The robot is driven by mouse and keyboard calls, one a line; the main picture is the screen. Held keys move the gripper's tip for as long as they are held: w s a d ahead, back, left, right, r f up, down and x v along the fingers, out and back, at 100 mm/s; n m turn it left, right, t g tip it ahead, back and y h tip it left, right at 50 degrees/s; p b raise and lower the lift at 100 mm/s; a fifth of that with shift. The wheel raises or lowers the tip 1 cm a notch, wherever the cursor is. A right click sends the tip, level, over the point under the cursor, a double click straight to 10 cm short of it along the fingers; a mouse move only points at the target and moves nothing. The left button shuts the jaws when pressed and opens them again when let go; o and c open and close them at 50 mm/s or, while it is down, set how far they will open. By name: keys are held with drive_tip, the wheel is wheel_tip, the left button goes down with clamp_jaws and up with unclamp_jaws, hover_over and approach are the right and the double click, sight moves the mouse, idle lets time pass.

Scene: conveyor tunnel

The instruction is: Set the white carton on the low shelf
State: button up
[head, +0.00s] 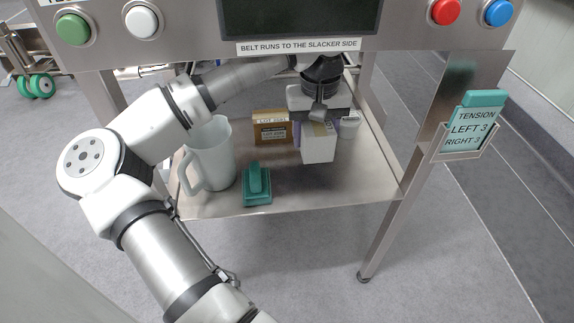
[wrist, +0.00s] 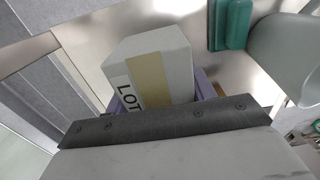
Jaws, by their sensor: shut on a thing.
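The white carton (head: 318,150) hangs under my gripper (head: 317,129) over the low shelf (head: 320,188), a steel plate beneath the panel. My gripper is shut on the carton, with lavender fingers on its two sides. In the wrist view the white carton (wrist: 160,55) shows a tan tape stripe and a black LOT print, and the gripper (wrist: 160,98) hides its near end. I cannot tell whether the carton's underside touches the shelf.
On the shelf stand a pale pitcher (head: 211,155), a teal handled block (head: 257,188) at the front edge, a brown carton (head: 270,130) behind and a small white tub (head: 350,126) to the right. The shelf's front right is clear. The button panel (head: 400,22) overhangs it.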

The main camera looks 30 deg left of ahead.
sight(310, 178)
drive_tip(key=shift+a, duration=0.1)
wheel_tip(310, 178, down, 10)
drive_tip(key=b, duration=0.3)
drive_tip(key=shift+r, duration=0.15)
drive_tip(key=o, duration=1.4)
drive_tip(key=shift+r+p, duration=1.1)
drive_tip(key=shift+r, duration=2.65)
